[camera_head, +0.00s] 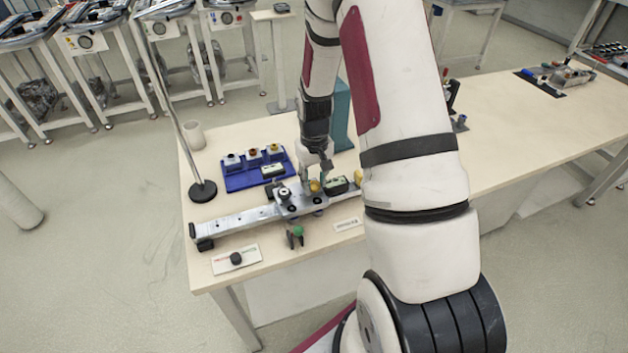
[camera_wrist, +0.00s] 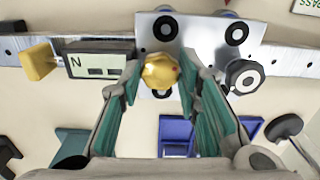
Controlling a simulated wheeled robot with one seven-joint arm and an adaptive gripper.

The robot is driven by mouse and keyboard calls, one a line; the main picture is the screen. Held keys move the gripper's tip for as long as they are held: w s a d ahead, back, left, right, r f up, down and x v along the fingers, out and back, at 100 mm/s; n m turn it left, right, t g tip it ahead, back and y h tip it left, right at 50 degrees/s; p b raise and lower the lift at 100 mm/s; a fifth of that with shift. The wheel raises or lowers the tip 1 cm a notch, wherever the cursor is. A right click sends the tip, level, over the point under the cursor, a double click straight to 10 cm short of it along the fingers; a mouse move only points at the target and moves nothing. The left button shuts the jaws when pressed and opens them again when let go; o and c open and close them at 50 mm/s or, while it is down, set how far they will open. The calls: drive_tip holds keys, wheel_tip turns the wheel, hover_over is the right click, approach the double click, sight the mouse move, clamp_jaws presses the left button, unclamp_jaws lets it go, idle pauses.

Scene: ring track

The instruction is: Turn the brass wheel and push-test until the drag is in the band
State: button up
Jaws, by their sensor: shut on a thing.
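The brass wheel (camera_wrist: 160,71) sits on a silver carriage (camera_wrist: 150,30) in the wrist view. My gripper (camera_wrist: 160,82) has its two green-padded fingertips on either side of the wheel. The carriage (camera_head: 291,205) rides on a long metal rail (camera_head: 238,222) on the bench; my gripper (camera_head: 317,178) reaches down to the wheel (camera_head: 315,186) from above. A force gauge with a display (camera_wrist: 93,65) lies beside the carriage, showing an N and no number I can read. A yellow block (camera_wrist: 38,62) is at its far end. A black knob (camera_wrist: 243,77) is on the carriage's other side.
A blue tray (camera_head: 235,183) with several small items stands behind the rail. A green-headed clamp (camera_head: 296,236) and a card with a coloured strip (camera_head: 245,250) lie in front. A black stand (camera_head: 203,190) rises at the left edge.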

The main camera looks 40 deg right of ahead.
drive_tip(key=o, duration=1.1)
drive_tip(key=shift+o, duration=0.2)
wheel_tip(320, 180, up, 12)
drive_tip(key=shift+r, duration=0.1)
wheel_tip(320, 180, up, 9)
drive_tip(key=t, duration=0.1)
hover_over(314, 185)
drive_tip(key=s+a, duration=0.2)
drive_tip(key=a, duration=0.3)
drive_tip(key=s+a+r+n+t, duration=0.1)
drive_tip(key=s+a+r+t, duration=0.1)
drive_tip(key=s+a+r, duration=0.4)
drive_tip(key=s+a+r+n+t, duration=0.1)
drive_tip(key=s+a+r, duration=0.2)
drive_tip(key=s, duration=0.3)
drive_tip(key=s+a+r+t, duration=0.1)
drive_tip(key=s+a+r, duration=0.3)
drive_tip(key=s, duration=0.1)
drive_tip(key=shift+s+n+t, duration=0.3)
drive_tip(key=shift+s+n, duration=0.05)
drive_tip(key=shift+n, duration=0.05)
